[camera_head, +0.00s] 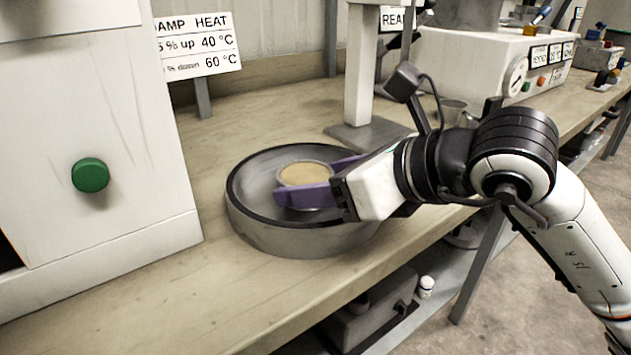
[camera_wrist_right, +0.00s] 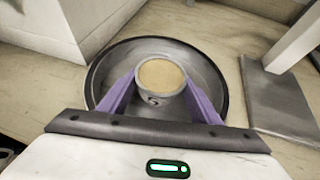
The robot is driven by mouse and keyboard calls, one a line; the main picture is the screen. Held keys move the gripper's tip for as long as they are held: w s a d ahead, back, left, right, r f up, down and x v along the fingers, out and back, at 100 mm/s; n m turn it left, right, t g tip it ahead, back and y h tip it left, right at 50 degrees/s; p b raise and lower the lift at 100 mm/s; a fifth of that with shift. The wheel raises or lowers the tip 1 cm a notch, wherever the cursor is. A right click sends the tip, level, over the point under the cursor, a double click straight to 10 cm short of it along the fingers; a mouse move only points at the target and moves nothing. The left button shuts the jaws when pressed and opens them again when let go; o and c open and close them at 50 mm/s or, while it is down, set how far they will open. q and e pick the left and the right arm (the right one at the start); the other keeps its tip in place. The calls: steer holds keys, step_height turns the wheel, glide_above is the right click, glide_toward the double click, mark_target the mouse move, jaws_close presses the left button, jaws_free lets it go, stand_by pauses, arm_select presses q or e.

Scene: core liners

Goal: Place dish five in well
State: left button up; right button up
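A small round metal dish (camera_head: 304,174) with a tan fill sits level within the rim of a round, dark-rimmed grey pan (camera_head: 300,241) on the bench. My right gripper (camera_head: 318,178) reaches in from the right, its purple fingers on either side of the dish and apparently touching it. The right wrist view shows the dish (camera_wrist_right: 161,76) between the two fingertips of the gripper (camera_wrist_right: 160,82), inside the pan (camera_wrist_right: 97,80). A mark on the dish wall is partly visible but unclear. Whether the dish rests on the pan floor cannot be told. My left gripper is not in view.
A white cabinet with a green button (camera_head: 90,175) stands close left of the pan. A grey post on a flat base (camera_head: 368,134) stands behind it. A metal cup (camera_head: 451,111) and white machine (camera_head: 465,65) are farther right. Bare wood (camera_head: 215,285) lies in front.

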steer(key=o, duration=0.4)
steer(key=shift+r+p, duration=0.35)
steer(key=shift+p, duration=0.1)
steer(key=p+v, duration=0.1)
steer(key=v, duration=1)
steer(key=shift+s+d+r, duration=0.1)
steer(key=shift+s+d, duration=0.15)
steer(key=shift+d, duration=0.05)
